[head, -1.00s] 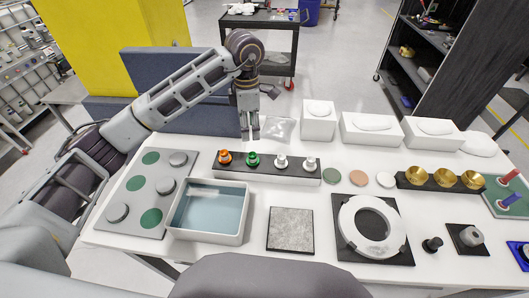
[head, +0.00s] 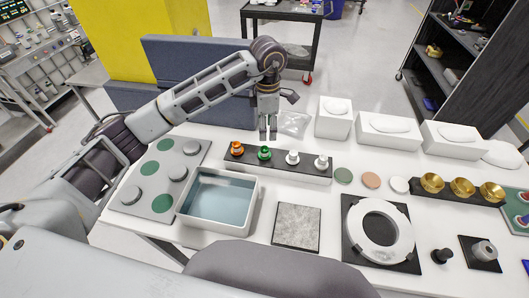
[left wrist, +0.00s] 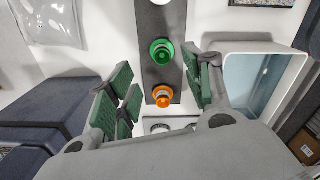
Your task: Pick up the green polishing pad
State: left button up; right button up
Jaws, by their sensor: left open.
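The green polishing pad (head: 343,176) is a small, flat, dull-green disc on the white table. It is the leftmost of three discs in a row, beside a pinkish-brown disc (head: 371,180) and a white disc (head: 399,184). My left gripper (head: 268,136) points down behind the dark rack, to the left of the pad and apart from it. In the left wrist view its green-padded fingers (left wrist: 158,70) are spread and empty, with the green-topped piece (left wrist: 162,50) and orange-topped piece (left wrist: 162,97) showing between them. The pad does not show there. My right gripper is not in view.
The dark rack (head: 300,173) holds orange, green and white-topped pieces. A blue-lined tray (head: 250,222) and a stone tile (head: 297,227) lie in front. White boxes (head: 333,126) stand behind the pad; brass cups (head: 462,187) stand right. A white ring (head: 380,220) lies on a dark plate.

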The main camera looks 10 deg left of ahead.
pick_arm(q)
send_over(265, 150)
jog(key=f, duration=0.5)
jog(key=shift+w+d+f+p, duration=0.1)
jog(key=shift+w+d+p, duration=0.1)
jog(key=shift+d+p, duration=0.15)
jog(key=shift+f, duration=0.1)
jog(key=shift+a+f, duration=0.1)
jog(key=shift+s+a+f+p, duration=0.15)
jog(key=shift+f+p, duration=0.25)
jog(key=shift+f, duration=0.2)
jog(key=shift+a+f+p, duration=0.15)
jog(key=shift+f+p, duration=0.2)
jog(key=shift+f, duration=1.55)
jog(key=shift+c, duration=0.3)
jog(key=c, duration=1)
